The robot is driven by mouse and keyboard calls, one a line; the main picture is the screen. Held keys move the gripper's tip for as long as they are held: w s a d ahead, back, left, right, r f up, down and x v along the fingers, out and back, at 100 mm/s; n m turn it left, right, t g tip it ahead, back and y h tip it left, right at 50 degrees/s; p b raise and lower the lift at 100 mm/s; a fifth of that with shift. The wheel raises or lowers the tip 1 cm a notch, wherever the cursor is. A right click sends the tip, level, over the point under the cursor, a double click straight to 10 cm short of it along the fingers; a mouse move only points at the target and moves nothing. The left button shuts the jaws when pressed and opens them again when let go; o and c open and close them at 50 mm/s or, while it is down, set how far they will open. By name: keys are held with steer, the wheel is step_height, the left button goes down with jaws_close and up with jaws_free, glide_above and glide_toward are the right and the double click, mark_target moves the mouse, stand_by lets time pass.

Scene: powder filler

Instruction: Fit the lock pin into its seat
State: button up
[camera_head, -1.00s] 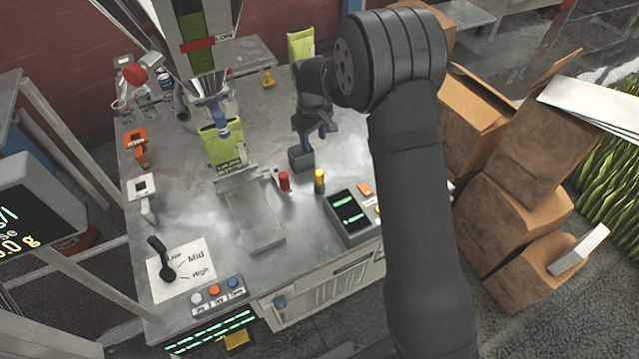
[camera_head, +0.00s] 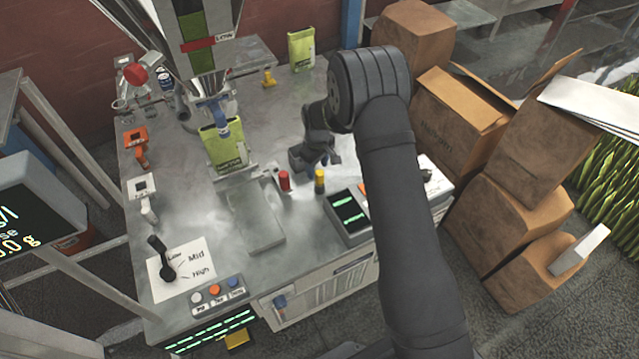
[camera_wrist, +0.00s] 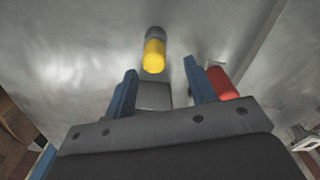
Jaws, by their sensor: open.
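A yellow-topped pin (camera_head: 319,181) with a dark lower part stands on the metal table. In the wrist view the yellow pin (camera_wrist: 154,56) lies just beyond my fingertips. A red-topped pin (camera_head: 284,180) stands to its left; its red body (camera_wrist: 222,84) shows beside the right finger in the wrist view. I cannot tell which is the lock pin, and its seat is not clear. My gripper (camera_wrist: 160,74) is open, with blue fingers apart and neither pin between them. In the head view my gripper (camera_head: 332,158) hangs just behind the yellow pin. A grey block (camera_wrist: 153,96) shows between the fingers.
A green-lit panel (camera_head: 347,214) is to the right. A green pouch (camera_head: 224,146) stands under the filler, and another pouch (camera_head: 301,49) is at the back. Cardboard boxes (camera_head: 510,235) stand right of the table.

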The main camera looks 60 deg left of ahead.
steer(key=f, duration=0.5)
steer(key=shift+w, duration=0.4)
steer(key=c, duration=1.1)
steer(key=shift+r, duration=0.15)
steer(key=shift+r, duration=0.6)
step_height(320, 180, up, 3)
steer(key=shift+f, duration=0.2)
steer(key=w+d+r, duration=0.7)
steer(key=w+d, duration=0.1)
glide_toward(320, 172)
steer(key=a+f, duration=0.2)
steer(key=a, duration=0.1)
steer(key=s+a, duration=0.2)
steer(key=s, duration=0.1)
steer(key=s+a, duration=0.3)
steer(key=s, duration=0.1)
steer(key=s+a, duration=0.3)
steer(key=s, duration=0.1)
steer(key=shift+s+a+f, duration=0.15)
steer(key=shift+a, duration=0.1)
